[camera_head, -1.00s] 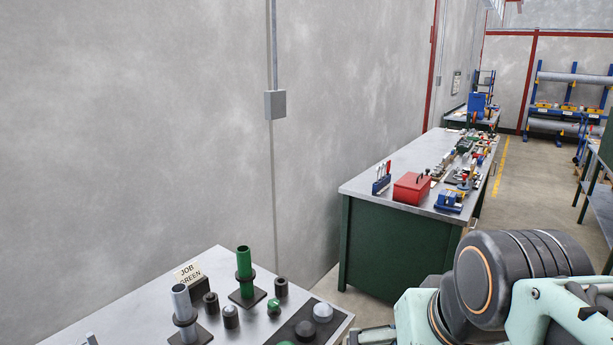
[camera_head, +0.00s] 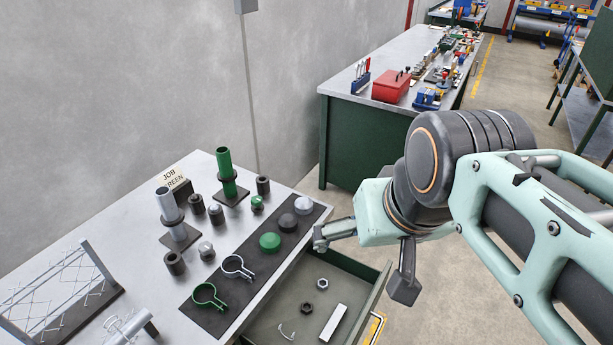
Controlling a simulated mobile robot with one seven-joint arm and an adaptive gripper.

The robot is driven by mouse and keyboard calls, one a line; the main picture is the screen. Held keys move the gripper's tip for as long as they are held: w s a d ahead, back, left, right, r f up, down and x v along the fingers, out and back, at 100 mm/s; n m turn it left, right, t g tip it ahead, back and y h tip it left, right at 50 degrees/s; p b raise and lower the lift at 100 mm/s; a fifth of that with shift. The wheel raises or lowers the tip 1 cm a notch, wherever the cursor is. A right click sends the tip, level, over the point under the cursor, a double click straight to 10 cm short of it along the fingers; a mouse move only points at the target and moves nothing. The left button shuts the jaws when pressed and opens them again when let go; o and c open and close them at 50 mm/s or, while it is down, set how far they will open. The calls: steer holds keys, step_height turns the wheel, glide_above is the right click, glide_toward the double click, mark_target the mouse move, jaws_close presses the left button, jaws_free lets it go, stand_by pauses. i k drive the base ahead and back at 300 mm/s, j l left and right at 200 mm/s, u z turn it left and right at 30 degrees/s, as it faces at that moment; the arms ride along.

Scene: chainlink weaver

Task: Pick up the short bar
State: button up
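A pale, flat rectangular bar (camera_head: 333,323) lies in the open drawer at the bottom of the view. It is the only loose bar I see there, and it looks like the short bar. My arm comes in from the right, above and to the right of the drawer. The end of my arm, with my gripper (camera_head: 350,236), is over the drawer's far edge and apart from the bar. The pose of its fingers is not clear, and I see nothing held.
The bench (camera_head: 110,215) carries a dark mat with clamps and domes, green and grey posts, and a mesh rack. A green bench (camera_head: 360,140) stands behind.

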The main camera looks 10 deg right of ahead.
mark_target(331, 326)
steer(key=k+j+z, duration=0.25)
steer(key=k+j, duration=0.1)
steer(key=k, duration=0.35)
steer(key=i+l+u, duration=0.4)
steer(key=l, duration=0.15)
steer(key=i+l+u, duration=0.2)
steer(key=l, duration=0.15)
steer(key=l+u, duration=0.2)
steer(key=l+z, duration=0.1)
steer(key=l, duration=0.7)
steer(key=i+j+u, duration=0.1)
steer(key=j, duration=0.65)
